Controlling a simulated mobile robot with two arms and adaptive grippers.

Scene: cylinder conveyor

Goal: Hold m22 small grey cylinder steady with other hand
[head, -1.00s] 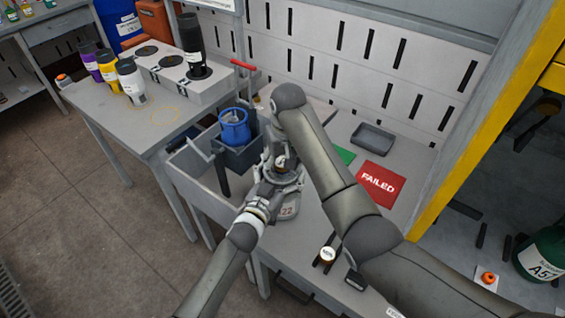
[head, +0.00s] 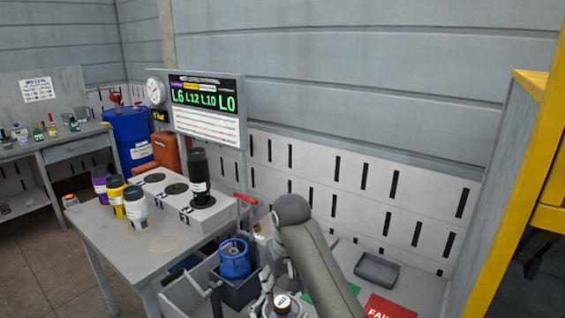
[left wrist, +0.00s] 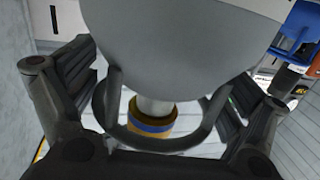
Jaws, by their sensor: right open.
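The m22 small grey cylinder stands at the bottom edge of the head view, where only its capped valve top (head: 283,303) shows; my arms and the frame edge hide its body. In the left wrist view its rounded light grey body (left wrist: 180,45) fills the upper middle, with a dark guard ring and a brass valve with a blue band below. My left gripper (left wrist: 165,105) has a finger on each side of the guard ring and appears closed on it. My right gripper (head: 276,290) is open at the valve top, reaching down from above.
A blue cylinder (head: 234,262) sits in a dark bin just left of my right arm. A grey table (head: 120,235) holds purple, yellow, white and black cylinders. A grey tray (head: 377,268) and a red FAILED mat (head: 388,307) lie at right. A display board (head: 208,108) stands behind.

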